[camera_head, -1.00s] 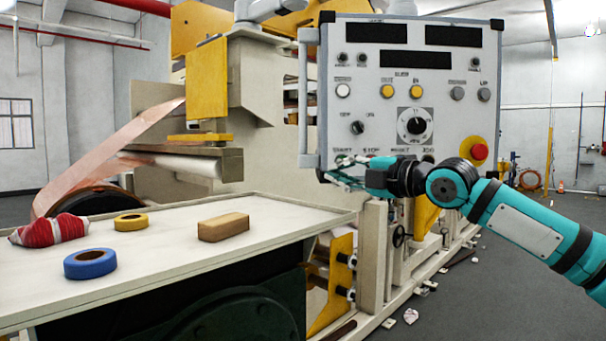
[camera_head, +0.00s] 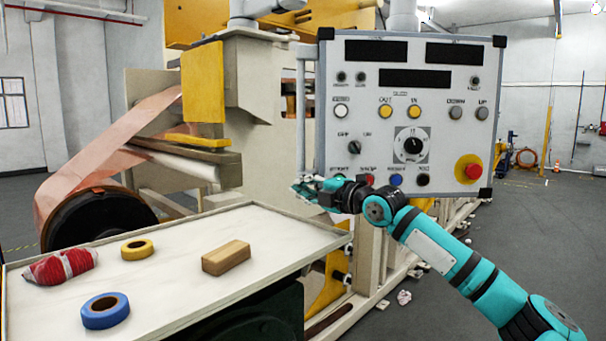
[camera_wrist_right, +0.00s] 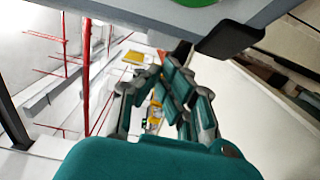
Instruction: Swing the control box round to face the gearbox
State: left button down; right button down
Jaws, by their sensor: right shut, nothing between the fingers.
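The control box (camera_head: 437,104) is a pale grey panel with dark displays, knobs, coloured buttons and a red emergency stop. It faces me, with a vertical grey handle (camera_head: 301,112) along its left side. My right gripper (camera_head: 305,190) is at the box's lower left corner, near the handle's lower end, shut and empty. I cannot tell whether it touches the box or handle. In the right wrist view the fingers (camera_wrist_right: 165,100) show below the box's edge (camera_wrist_right: 150,18). I cannot clearly identify the gearbox. My left gripper is not in view.
A cream table (camera_head: 180,285) on the left holds a yellow tape roll (camera_head: 137,249), a blue tape roll (camera_head: 105,311), a tan block (camera_head: 226,257) and a red-white bundle (camera_head: 60,267). Copper foil (camera_head: 100,150) runs behind it. Open floor (camera_head: 550,240) lies to the right.

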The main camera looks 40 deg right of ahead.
jog(key=shift+w+d, duration=0.3)
jog(key=w+d+m+g+h+p, duration=0.3)
jog(key=w+d+m+h+p, duration=0.4)
jog(key=w, duration=0.9)
jog(key=shift+w+d+h+p, duration=0.2)
jog(key=shift+d+h+p, duration=0.85)
jog(key=shift+d+h, duration=1.55)
jog(key=shift+d+r+y, duration=0.1)
jog(key=shift+d+y, duration=0.5)
jog(key=shift+d, duration=0.05)
jog(key=shift+w, duration=0.1)
